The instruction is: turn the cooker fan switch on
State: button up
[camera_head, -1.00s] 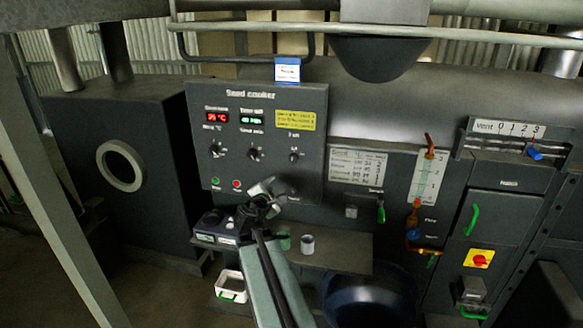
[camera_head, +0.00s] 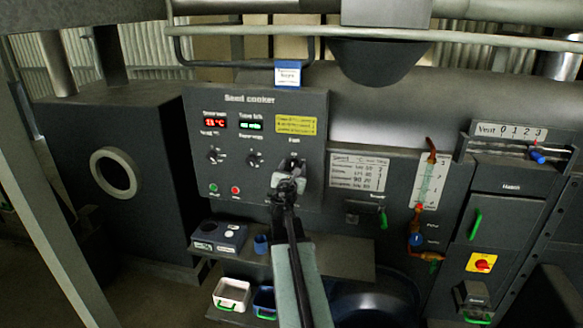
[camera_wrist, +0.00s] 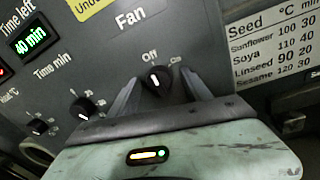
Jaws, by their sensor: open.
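The fan switch (camera_wrist: 157,79) is a black rotary knob with a white pointer mark, below the word "Fan" on the dark seed cooker panel (camera_head: 310,185). "Off" is printed above it and "On" to its right. In the wrist view its white mark points up, near "Off". My gripper (camera_wrist: 160,85) is open, with one finger on each side of the knob; I cannot tell whether they touch it. In the head view my gripper (camera_head: 291,168) is in front of the panel's right side and hides much of the knob.
Two more knobs, temperature (camera_head: 215,156) and time (camera_head: 254,159), sit left of the fan switch. Green (camera_head: 213,188) and red (camera_head: 235,190) buttons are below them. A shelf (camera_head: 345,258) with a small blue cup (camera_head: 261,244) juts out under the panel.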

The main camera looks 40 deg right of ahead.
grip_shut()
jog(key=shift+m, duration=0.3)
jog(key=m+b, duration=0.1)
jog(key=m, duration=0.4)
jog(key=shift+f, duration=0.1)
jog(key=m+h, duration=0.1)
jog(key=m, duration=0.5)
jog(key=shift+m+b, duration=0.4)
dwell(0.4)
grip_release()
